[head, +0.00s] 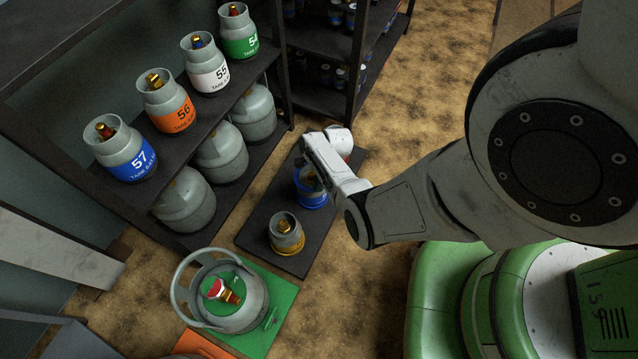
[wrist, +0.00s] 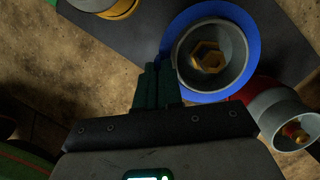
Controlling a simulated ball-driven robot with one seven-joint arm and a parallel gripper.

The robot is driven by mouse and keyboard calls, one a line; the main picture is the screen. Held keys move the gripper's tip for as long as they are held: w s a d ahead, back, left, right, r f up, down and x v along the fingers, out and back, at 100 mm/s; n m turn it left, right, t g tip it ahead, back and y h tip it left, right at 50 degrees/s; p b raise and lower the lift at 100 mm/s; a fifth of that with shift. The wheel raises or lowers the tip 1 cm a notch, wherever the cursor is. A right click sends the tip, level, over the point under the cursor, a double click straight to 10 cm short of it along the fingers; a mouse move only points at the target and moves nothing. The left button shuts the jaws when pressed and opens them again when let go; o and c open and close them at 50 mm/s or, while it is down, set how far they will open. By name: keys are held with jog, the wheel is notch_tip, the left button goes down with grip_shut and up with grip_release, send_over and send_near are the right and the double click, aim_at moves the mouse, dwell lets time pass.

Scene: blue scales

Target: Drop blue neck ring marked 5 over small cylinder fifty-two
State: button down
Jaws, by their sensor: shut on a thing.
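In the wrist view, the blue neck ring (wrist: 183,37) encircles the grey collar of a small cylinder (wrist: 236,62) with a brass valve inside. My gripper (wrist: 158,72) is shut on the ring's left edge. In the head view, this small cylinder (head: 306,188) stands on the dark platform (head: 262,214), partly behind my gripper (head: 318,182). Blue shows there near its top and lower down. I cannot tell how far down the ring sits. The numbers on the ring and cylinder are not readable.
A small cylinder with a yellow band (head: 286,234) stands nearer on the platform. A red-banded cylinder (wrist: 285,120) stands on the other side. A large grey cylinder (head: 222,297) stands on a green mat (head: 282,290). Shelves (head: 165,170) with numbered cylinders line the left.

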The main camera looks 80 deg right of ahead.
jog(key=c, duration=1.2)
grip_release()
jog(key=shift+r, duration=0.15)
jog(key=shift+r+p, duration=3.65)
jog(key=shift+p, duration=0.25)
